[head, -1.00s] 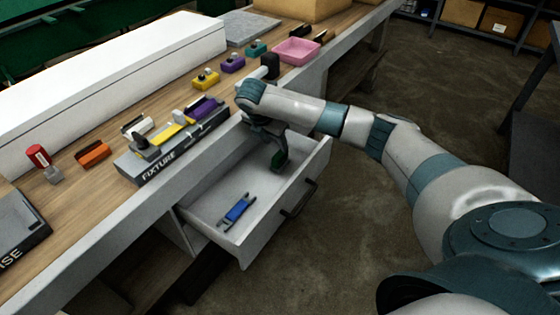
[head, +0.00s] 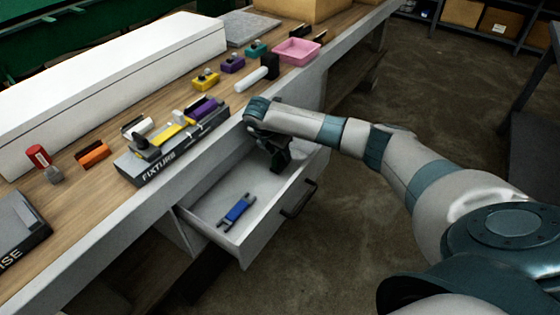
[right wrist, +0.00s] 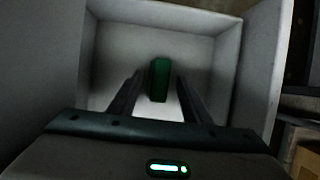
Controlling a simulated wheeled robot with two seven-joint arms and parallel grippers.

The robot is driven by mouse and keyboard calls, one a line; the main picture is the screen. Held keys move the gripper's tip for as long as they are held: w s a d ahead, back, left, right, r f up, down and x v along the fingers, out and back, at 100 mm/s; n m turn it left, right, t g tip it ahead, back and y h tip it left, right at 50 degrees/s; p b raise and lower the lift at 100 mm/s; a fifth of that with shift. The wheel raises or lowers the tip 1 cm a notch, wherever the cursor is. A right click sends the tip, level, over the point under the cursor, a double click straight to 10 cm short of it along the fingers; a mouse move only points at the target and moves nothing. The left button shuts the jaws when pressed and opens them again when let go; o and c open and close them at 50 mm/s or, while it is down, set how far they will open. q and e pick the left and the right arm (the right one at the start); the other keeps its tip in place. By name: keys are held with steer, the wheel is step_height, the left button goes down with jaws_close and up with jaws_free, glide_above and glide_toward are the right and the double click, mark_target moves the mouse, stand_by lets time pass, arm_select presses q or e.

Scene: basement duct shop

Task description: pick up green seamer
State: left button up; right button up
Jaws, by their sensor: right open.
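The green seamer (right wrist: 160,80) lies in the open drawer (head: 262,232). In the right wrist view it shows between my two spread fingers, with a gap on either side. My right gripper (head: 280,160) points down into the back part of the drawer and is open; it also shows in the right wrist view (right wrist: 158,92). In the head view the seamer cannot be made out behind the gripper. My left gripper is in neither view.
A blue tool (head: 237,210) lies nearer the front-left of the drawer. The drawer walls stand close around my right gripper. Above is the wooden bench with a fixture block (head: 160,160), a pink tray (head: 297,51) and several coloured pieces.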

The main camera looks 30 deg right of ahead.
steer(key=shift+x, duration=1.2)
jaws_close()
